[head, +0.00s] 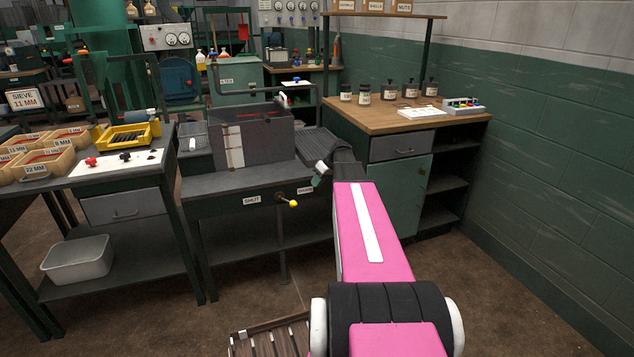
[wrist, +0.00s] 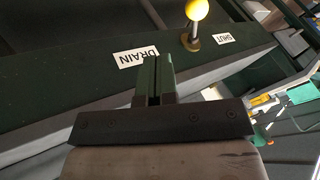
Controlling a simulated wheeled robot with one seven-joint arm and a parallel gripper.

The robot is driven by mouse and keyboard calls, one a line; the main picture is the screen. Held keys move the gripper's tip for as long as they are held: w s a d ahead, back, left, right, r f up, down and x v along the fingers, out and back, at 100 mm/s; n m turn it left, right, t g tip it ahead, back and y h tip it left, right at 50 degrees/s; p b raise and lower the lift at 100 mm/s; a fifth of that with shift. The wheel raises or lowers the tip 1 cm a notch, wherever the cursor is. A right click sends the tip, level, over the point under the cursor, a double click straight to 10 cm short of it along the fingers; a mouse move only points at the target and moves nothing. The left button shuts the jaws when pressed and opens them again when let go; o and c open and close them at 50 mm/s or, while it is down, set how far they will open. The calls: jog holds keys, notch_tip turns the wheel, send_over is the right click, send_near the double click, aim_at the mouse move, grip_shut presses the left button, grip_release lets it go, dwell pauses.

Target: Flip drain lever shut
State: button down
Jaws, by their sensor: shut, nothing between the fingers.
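The drain lever (head: 293,203) has a yellow knob on a short brass stem at the front edge of the dark sink bench. A SHUT label (head: 251,200) is to its left and a DRAIN label (head: 305,190) to its right. The knob leans from its pivot toward the DRAIN side in the head view. In the wrist view the lever (wrist: 196,12) stands between the DRAIN label (wrist: 136,57) and the SHUT label (wrist: 224,38). My gripper (wrist: 153,68) is shut and empty, just off the DRAIN label and apart from the lever. It also shows in the head view (head: 318,174).
A grey tank (head: 255,142) stands on the bench behind the lever. A wooden-topped cabinet (head: 410,118) with bottles is to the right. A table with trays (head: 115,165) is to the left. The space in front of the lever looks clear.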

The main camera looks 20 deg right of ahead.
aim_at(288, 201)
jog(key=a+f, duration=0.6)
jog(key=a, duration=0.1)
jog(key=shift+s, duration=0.15)
jog(key=shift+s+a+f, duration=0.1)
dwell(0.3)
